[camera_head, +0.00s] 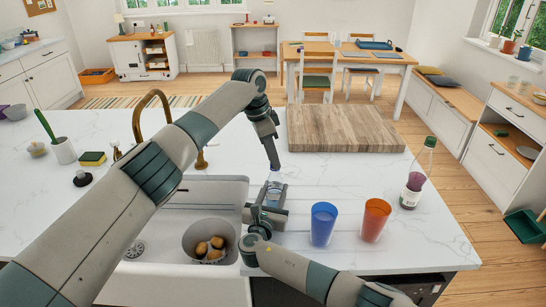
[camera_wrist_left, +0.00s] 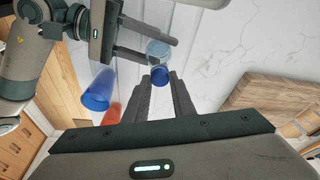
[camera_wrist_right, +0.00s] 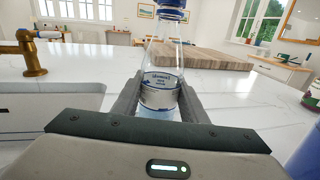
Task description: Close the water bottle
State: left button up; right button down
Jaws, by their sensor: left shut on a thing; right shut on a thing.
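The water bottle (camera_wrist_right: 160,85) is clear with a white and blue label. It stands upright between the fingers of my right gripper (camera_wrist_right: 157,100), which is shut on its body. A blue cap (camera_wrist_right: 172,5) shows at the bottle's neck, at the top edge of the right wrist view. Whether it is fully seated cannot be told. In the head view the bottle (camera_head: 275,188) is under my left gripper (camera_head: 275,166), which comes down from above. In the left wrist view the left fingertips (camera_wrist_left: 168,74) are shut at the blue cap (camera_wrist_left: 160,75).
A blue cup (camera_head: 323,224) and an orange cup (camera_head: 375,219) stand right of the bottle. A green-capped bottle (camera_head: 417,175) is farther right. The sink (camera_head: 165,225), with a bowl (camera_head: 190,238), lies to the left. A wooden board (camera_head: 342,128) lies behind.

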pick_arm(q)
jog(key=shift+w+a+m+g, duration=0.15)
jog(key=shift+m+g, duration=0.15)
jog(key=shift+m, duration=1.1)
pick_arm(e)
jog(key=shift+d+f, duration=0.1)
pick_arm(q)
jog(key=o, duration=1)
jog(key=shift+d+v, duration=0.2)
jog(key=shift+v, duration=0.55)
jog(key=shift+d+v, duration=0.15)
jog(key=shift+v, duration=0.6)
jog(key=shift+d+v, duration=0.2)
jog(key=shift+v, duration=0.55)
jog(key=shift+d+r, duration=0.1)
jog(key=shift+d, duration=0.05)
jog(key=o, duration=0.6)
jog(key=shift+c, duration=0.2)
